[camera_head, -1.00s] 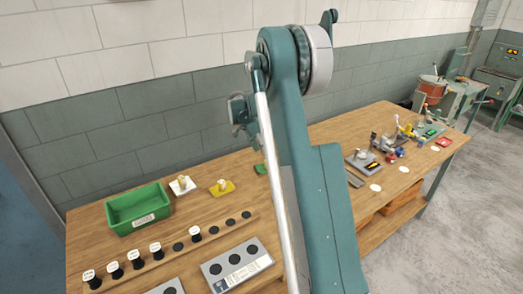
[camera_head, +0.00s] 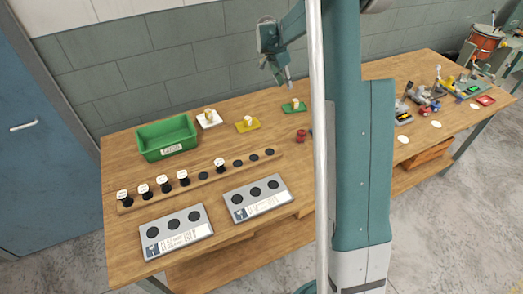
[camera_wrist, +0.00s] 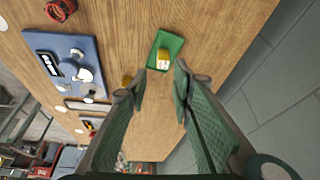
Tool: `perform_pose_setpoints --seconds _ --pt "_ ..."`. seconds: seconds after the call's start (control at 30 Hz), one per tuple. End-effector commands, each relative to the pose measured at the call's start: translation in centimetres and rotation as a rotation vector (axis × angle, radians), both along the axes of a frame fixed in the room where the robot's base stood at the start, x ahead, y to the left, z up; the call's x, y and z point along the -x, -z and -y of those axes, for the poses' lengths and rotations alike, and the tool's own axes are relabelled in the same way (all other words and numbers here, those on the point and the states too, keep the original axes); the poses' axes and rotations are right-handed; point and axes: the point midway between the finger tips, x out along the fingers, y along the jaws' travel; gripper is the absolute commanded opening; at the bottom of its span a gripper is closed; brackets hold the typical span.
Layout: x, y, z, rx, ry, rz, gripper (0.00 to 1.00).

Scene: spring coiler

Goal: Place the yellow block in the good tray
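The yellow block (camera_head: 247,125), a flat yellow plate with a pale knob on top, lies on the table between a white one and a green one. My gripper (camera_head: 289,84) is above and near the green plate, right of the yellow block. In the wrist view my gripper (camera_wrist: 160,75) has its fingers apart with nothing between them.
The white plate (camera_head: 208,120) and the green plate (camera_head: 293,106) flank the yellow block; the green one also shows in the wrist view (camera_wrist: 158,62). A wooden rail (camera_head: 215,183) with black-and-white spools lies in front. Grey panels (camera_head: 180,236) lie nearer. A red part (camera_head: 302,135) lies at right.

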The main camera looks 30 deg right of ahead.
Motion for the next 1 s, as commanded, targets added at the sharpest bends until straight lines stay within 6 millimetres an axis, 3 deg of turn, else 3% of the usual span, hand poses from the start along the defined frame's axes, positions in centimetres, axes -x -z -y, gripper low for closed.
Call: perform_pose_setpoints --seconds 0.5,1.0 --pt "6.4 -8.5 -8.2 -0.016 -0.278 0.018 0.24" --pt "14.1 -14.1 -15.6 -0.011 -0.542 0.044 0.24"
